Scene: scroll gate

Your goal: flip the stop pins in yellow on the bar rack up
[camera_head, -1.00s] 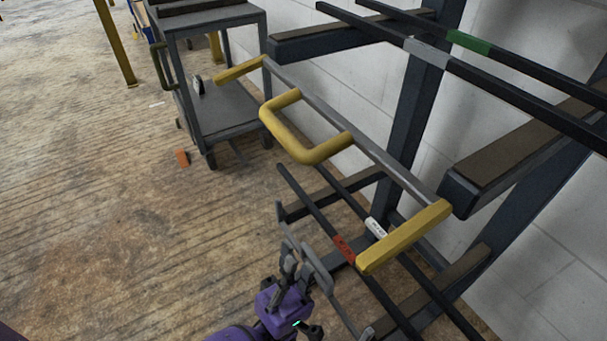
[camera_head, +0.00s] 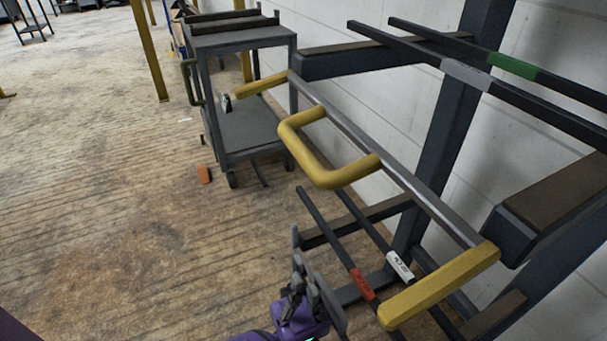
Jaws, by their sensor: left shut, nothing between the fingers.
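A dark bar rack (camera_head: 449,130) stands on the right against the wall. A grey rod (camera_head: 400,176) runs along its front with a yellow stop pin (camera_head: 440,284) at the near end and another yellow stop pin (camera_head: 262,84) at the far end. Both stick out from the rod toward the open floor. A yellow U-shaped handle (camera_head: 325,172) sits on the rod between them. My left gripper (camera_head: 308,278) is shut and empty, low at the bottom centre, left of the near pin and apart from it. My right gripper is not in view.
Dark bars with green (camera_head: 512,66) and grey bands lie on the upper arms. Lower bars carry a red band (camera_head: 361,284) and a white label (camera_head: 399,265). A grey cart (camera_head: 244,130) stands behind the rack. An orange block (camera_head: 204,174) lies on open floor at left.

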